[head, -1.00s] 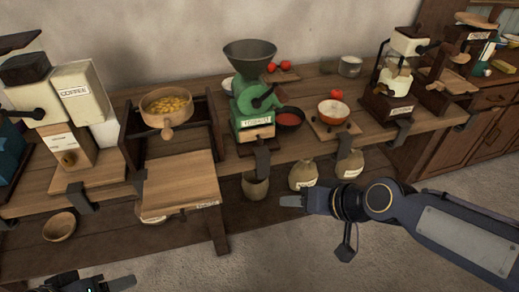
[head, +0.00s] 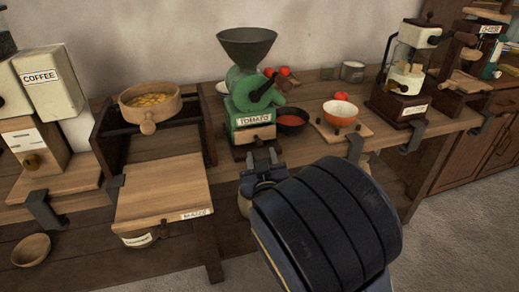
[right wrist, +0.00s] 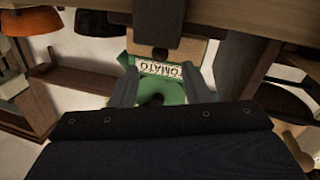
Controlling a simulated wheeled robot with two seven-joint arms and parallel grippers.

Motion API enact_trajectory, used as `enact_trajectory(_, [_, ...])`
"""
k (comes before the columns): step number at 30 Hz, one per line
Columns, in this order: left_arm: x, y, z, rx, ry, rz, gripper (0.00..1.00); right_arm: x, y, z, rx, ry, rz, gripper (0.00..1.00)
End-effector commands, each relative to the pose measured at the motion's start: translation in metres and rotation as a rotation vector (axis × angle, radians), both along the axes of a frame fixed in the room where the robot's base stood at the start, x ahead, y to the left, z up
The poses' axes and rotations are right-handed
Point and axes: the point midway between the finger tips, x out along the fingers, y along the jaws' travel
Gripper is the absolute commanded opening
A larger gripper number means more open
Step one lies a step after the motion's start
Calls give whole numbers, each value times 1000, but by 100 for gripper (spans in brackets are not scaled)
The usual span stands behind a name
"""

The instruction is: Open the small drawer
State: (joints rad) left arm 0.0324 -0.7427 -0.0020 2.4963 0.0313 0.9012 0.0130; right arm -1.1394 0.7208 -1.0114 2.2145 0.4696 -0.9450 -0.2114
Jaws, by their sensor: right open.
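A green mill (head: 258,95) labelled TOMATO stands on the bench, with a grey hopper on top. A small light-wood drawer front (head: 253,134) sits low on its face, below the label. In the right wrist view the mill appears inverted, with the wooden front (right wrist: 190,50) above the label (right wrist: 167,70). My right gripper (head: 262,158) is open and empty, just in front of and below the wooden front. In the right wrist view its fingers (right wrist: 160,78) flank the label, apart from the mill as far as I can tell. A dark clamp partly hides the wooden front there. My left gripper is out of view.
A coffee grinder (head: 40,78) with a round knob stands at the left. A sieve bowl (head: 150,103) rests on rails above a wooden box labelled MAIZE (head: 160,190). An orange bowl (head: 341,112) and a dark dish of red sauce (head: 291,121) stand right of the mill.

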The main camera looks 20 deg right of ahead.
Motion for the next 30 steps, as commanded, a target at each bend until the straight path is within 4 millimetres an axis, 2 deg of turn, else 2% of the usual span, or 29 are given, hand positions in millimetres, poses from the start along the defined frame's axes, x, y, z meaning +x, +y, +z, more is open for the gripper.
enact_trajectory(3, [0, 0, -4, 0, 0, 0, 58, 21, -4, -1, -1, 0, -3, 43])
enact_trajectory(9, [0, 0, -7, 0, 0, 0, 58, 45, -8, -1, 0, 2, 0, 43])
enact_trajectory(20, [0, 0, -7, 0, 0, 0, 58, 52, -9, -1, 2, 4, 0, 43])
enact_trajectory(30, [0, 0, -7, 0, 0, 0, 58, 51, -9, -1, 2, 4, 0, 0])
